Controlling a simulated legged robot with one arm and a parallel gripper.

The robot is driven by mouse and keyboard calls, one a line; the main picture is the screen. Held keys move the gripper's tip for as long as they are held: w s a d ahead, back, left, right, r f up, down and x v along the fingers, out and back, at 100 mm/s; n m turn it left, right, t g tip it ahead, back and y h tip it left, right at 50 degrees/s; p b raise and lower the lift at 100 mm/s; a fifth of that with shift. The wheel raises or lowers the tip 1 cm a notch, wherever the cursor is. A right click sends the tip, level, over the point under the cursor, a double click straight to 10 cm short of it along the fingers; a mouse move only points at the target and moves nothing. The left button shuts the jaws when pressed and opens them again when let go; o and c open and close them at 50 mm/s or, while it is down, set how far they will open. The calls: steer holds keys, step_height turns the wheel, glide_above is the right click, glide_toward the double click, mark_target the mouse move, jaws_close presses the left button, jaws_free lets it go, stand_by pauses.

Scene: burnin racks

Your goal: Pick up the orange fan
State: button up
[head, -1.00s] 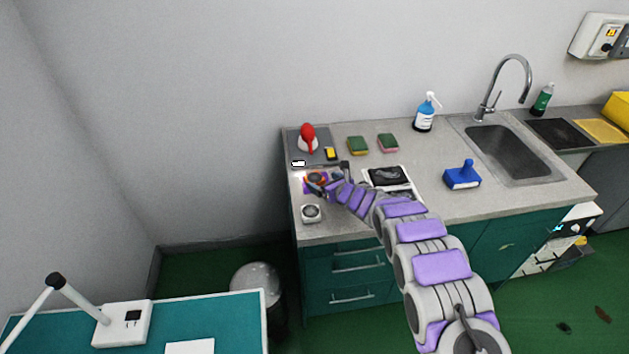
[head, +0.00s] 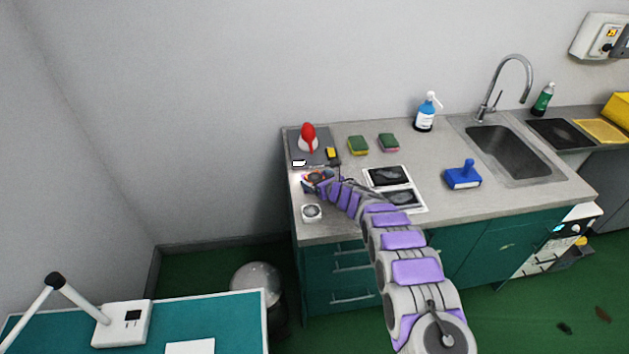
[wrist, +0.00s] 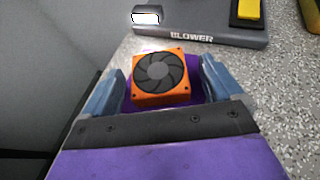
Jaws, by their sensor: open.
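The orange fan (wrist: 161,74) is a small square block with a dark round rotor. In the wrist view it sits on a purple patch (wrist: 146,52) between the two blue-grey fingers of my gripper (wrist: 162,85). The fingers are open, with a gap on each side of the fan. In the head view the fan (head: 315,176) is small and partly covered by my gripper (head: 318,183), near the counter's left edge.
A grey blower base (wrist: 210,32) with a red-topped bulb (head: 308,137) lies just beyond the fan. A white square fan (head: 312,212) is nearer the front edge. Black-and-white panels (head: 388,176), sponges (head: 358,146) and a blue brush (head: 462,175) lie to the right.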

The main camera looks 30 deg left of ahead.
steer(key=shift+c, duration=0.2)
steer(key=c, duration=1.1)
